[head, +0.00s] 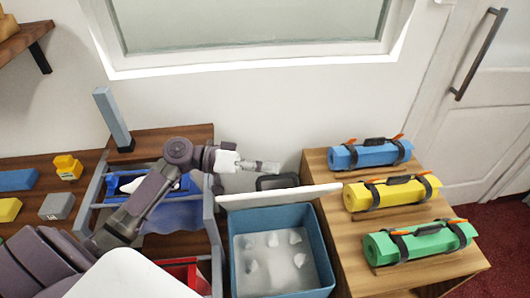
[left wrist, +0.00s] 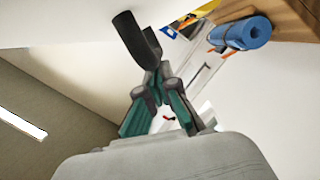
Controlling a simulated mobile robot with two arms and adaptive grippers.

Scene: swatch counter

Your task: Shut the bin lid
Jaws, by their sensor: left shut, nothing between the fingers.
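The blue bin (head: 325,262) stands in the middle of the head view, open at the top, with several pale lumps inside. Its white lid (head: 300,193) stands up at the bin's far edge, seen nearly edge-on. A dark rounded part (head: 277,182), perhaps a handle, shows just behind the lid; a dark curved part (left wrist: 135,35) in the left wrist view may be the same. My left gripper (head: 272,168) is shut and empty, behind the lid's top edge. It also shows in the left wrist view (left wrist: 166,112). I cannot tell whether it touches the lid. My right gripper is out of view.
Blue, yellow and green rolls (head: 370,153) lie on a wooden counter (head: 365,270) right of the bin. Left of it are a rack with blue and red containers (head: 180,215), a grey upright post (head: 113,118) and small blocks (head: 57,206). A wall and window stand behind.

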